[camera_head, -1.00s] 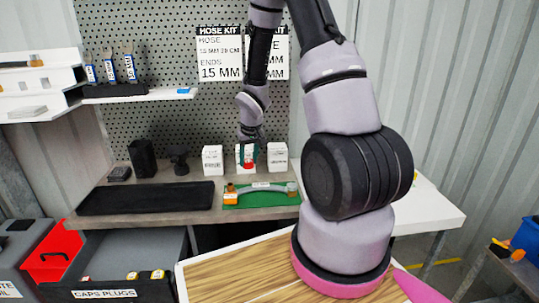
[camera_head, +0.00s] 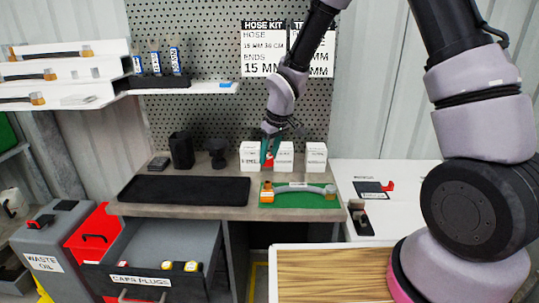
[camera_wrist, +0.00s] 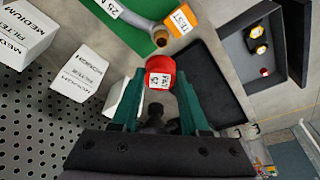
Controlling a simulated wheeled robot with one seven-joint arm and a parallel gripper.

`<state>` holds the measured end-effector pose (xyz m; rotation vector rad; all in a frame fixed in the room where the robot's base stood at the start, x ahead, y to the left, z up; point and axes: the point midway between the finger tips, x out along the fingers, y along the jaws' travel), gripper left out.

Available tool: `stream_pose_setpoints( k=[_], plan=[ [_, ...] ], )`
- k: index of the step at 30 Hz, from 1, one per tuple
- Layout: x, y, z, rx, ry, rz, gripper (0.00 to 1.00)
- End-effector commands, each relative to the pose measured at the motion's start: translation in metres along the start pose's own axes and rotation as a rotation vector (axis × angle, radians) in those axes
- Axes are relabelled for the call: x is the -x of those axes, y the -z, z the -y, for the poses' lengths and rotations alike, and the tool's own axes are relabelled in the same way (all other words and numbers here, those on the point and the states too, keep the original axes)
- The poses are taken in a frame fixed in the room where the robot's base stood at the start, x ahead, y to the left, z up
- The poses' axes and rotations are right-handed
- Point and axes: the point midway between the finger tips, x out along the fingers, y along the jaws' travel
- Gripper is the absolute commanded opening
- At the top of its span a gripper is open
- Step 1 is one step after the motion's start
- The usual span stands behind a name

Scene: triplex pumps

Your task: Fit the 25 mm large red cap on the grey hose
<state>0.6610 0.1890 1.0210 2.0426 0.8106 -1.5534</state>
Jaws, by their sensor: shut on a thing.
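My gripper (camera_head: 268,151) is shut on the red cap (camera_wrist: 160,70), which sits between the green fingertips and bears a white label reading 25. In the head view the cap (camera_head: 268,161) is a small red spot between the fingers, in front of the white boxes. The grey hose (camera_head: 300,188) lies on a green mat (camera_head: 290,204) on the bench. An orange piece is at its left end and another orange part near its right end. In the wrist view the hose (camera_wrist: 138,15) shows a tan end just beyond the cap, beside an orange tag. The cap and hose are apart.
Three white boxes (camera_head: 283,156) stand behind the mat. A black tray (camera_head: 185,190) lies left of it, with dark objects (camera_head: 182,150) behind. An open caps-and-plugs drawer (camera_head: 150,258) is below left. A wooden-topped surface (camera_head: 330,275) is at the front.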

Motion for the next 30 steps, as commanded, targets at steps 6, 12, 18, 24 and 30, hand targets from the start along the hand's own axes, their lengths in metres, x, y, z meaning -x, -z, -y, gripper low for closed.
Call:
stream_pose_setpoints(
  k=[6, 12, 18, 24, 30],
  plan=[
    [0.0, 0.0, -0.001, -0.002, -0.001, 0.0, 0.0],
    [-0.007, -0.003, -0.001, -0.001, 0.0, 0.0, 0.0],
    [-0.025, -0.009, -0.001, -0.003, 0.0, 0.002, 0.0],
    [-0.042, -0.013, -0.001, -0.003, 0.0, 0.001, 0.0],
    [-0.052, -0.016, -0.001, -0.002, 0.0, 0.0, 0.0]
  ],
)
